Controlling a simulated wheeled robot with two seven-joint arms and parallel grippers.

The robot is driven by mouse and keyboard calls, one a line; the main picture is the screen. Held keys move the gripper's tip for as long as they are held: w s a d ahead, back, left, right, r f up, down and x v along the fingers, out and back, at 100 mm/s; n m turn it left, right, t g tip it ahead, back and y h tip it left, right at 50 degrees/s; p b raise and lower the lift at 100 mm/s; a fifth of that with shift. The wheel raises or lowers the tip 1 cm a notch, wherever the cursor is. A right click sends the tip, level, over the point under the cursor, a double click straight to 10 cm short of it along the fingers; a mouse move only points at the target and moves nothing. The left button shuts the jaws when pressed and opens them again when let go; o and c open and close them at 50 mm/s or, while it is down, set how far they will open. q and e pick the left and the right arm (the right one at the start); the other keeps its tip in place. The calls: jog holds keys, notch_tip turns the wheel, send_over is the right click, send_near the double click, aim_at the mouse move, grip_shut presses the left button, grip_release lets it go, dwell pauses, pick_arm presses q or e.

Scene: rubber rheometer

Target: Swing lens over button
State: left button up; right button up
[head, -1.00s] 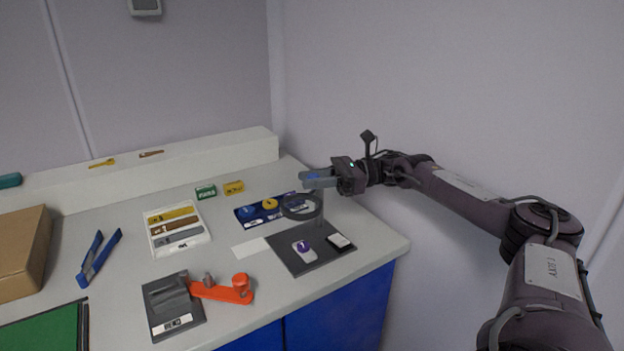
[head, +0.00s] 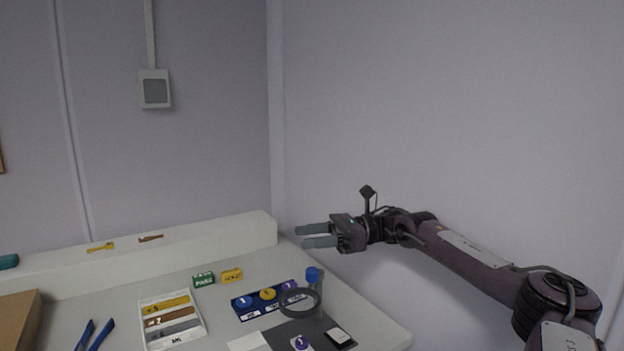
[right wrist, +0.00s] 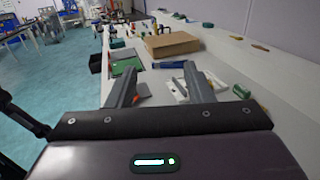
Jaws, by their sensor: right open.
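The lens, a dark ring (head: 300,302), stands on a clear post with a blue knob (head: 314,274) on top. In the head view the ring lies left of the post and overlaps the blue tray's right end and the mat's far edge. The purple button (head: 300,343) is on a dark mat (head: 284,331), nearer me than the ring and apart from it in the picture. My right gripper (head: 317,237) is open and empty, above the knob in the picture. Its spread fingers also show in the right wrist view (right wrist: 160,80). My left gripper is out of view.
A blue tray (head: 242,313) with coloured discs, green (head: 203,280) and yellow (head: 231,275) boxes and a white sample tray (head: 202,325) stand left of the lens. A black-and-white block (head: 338,337) lies right of the button. A wall is close behind my right arm.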

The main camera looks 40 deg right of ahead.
notch_tip(320, 180, up, 11)
jog(key=p, duration=0.6)
